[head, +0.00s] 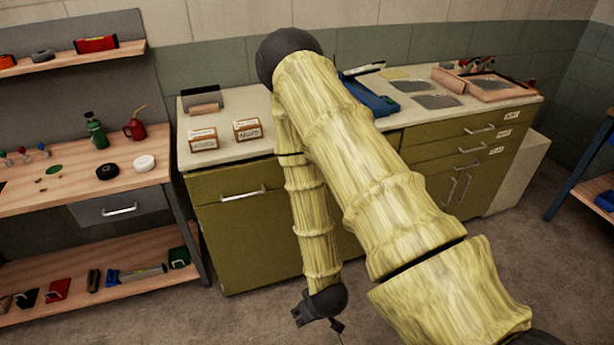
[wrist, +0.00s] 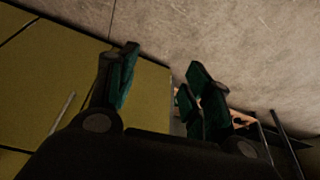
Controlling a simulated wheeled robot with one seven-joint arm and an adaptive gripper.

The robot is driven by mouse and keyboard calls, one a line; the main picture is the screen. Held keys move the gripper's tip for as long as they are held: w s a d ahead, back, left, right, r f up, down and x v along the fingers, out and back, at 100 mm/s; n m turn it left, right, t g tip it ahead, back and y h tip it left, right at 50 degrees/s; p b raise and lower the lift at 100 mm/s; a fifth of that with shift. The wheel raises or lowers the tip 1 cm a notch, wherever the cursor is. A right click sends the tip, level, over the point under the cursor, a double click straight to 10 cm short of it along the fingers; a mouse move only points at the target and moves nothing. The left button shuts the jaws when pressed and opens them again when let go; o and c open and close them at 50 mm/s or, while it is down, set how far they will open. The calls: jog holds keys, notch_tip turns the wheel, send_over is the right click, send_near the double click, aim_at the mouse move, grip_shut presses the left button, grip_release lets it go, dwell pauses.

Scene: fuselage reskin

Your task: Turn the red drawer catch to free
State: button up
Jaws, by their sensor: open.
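I cannot make out a red drawer catch in either view; my arm covers part of the cabinet front. The olive cabinet (head: 245,245) has a wide drawer with a silver handle (head: 243,193) on its left and several labelled drawers (head: 480,131) on its right. My gripper (head: 318,321) hangs low in front of the cabinet, apart from it in the head view. In the wrist view my gripper (wrist: 162,58) is open and empty, its green-padded fingers spread. The olive cabinet front (wrist: 50,75) with a handle (wrist: 62,112) shows beyond it at the left.
A wooden workbench (head: 60,183) with a grey drawer (head: 120,207) and a lower shelf stands at the left. The countertop (head: 225,156) holds two small boxes, a blue tool (head: 370,98) and trays. Bare floor (head: 230,312) lies in front. A blue-legged table (head: 577,170) stands at the right.

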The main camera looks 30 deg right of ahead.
jog(key=w+d+r+t+b, duration=0.2)
jog(key=w+d+t+b, duration=0.15)
jog(key=w, duration=0.35)
jog(key=w+d+r+t+h+b, duration=0.1)
jog(key=w+d+r+t+b, duration=0.1)
jog(key=w+d+b, duration=0.35)
jog(key=w+d+r+t+b, duration=0.1)
jog(key=w+d+t+b, duration=0.1)
jog(key=w, duration=0.6)
jog(key=w+d+r+m+t+h+b, duration=0.25)
jog(key=w+d+r+t+b, duration=0.45)
jog(key=d+r+b, duration=0.4)
jog(key=w+d+r, duration=0.1)
jog(key=w+d, duration=0.1)
jog(key=w, duration=0.9)
jog(key=shift+d+g, duration=0.15)
jog(key=shift+g, duration=0.3)
jog(key=shift+r+n+h, duration=0.1)
jog(key=shift+n+h, duration=0.15)
jog(key=c, duration=1)
